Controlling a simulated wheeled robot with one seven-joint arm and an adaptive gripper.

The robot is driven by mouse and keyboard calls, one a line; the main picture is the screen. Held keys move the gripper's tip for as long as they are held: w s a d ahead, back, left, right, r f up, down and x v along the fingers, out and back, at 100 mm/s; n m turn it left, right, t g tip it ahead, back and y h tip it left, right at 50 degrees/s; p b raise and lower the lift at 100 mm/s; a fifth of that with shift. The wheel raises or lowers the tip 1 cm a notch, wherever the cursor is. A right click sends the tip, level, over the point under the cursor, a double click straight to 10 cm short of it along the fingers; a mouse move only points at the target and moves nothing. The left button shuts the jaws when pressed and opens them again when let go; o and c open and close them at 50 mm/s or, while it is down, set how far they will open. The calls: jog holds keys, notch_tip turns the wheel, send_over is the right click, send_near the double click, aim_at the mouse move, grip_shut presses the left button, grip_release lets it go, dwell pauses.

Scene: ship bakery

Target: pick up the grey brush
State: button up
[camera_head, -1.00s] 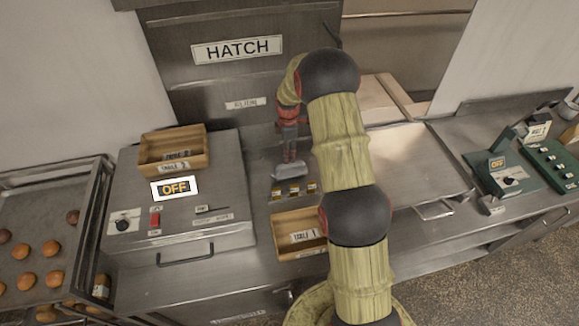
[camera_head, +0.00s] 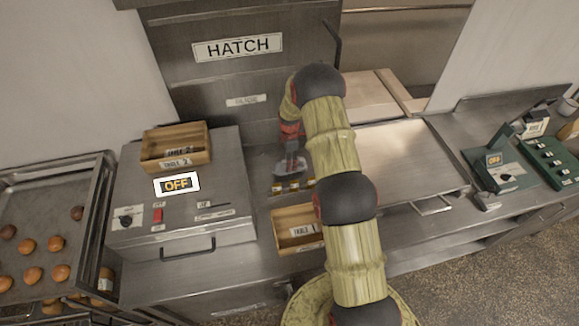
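A small grey shape (camera_head: 291,167), which looks like the grey brush, is on the steel counter behind the table 1 box, below the hatch. My gripper (camera_head: 291,150) points down right at it, left of my arm. The fingertips are too small and dark to make out. I cannot tell whether they touch the brush or whether they are open or shut.
Small labelled blocks (camera_head: 293,185) sit just in front of the brush. A wooden table 1 box (camera_head: 284,214) is nearer, and a table 2 box (camera_head: 150,151) stands on the steel unit (camera_head: 130,190) at left. A flat steel lid (camera_head: 400,160) lies right of my arm.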

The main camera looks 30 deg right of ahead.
jog(key=c, duration=0.3)
grip_shut()
dwell(0.4)
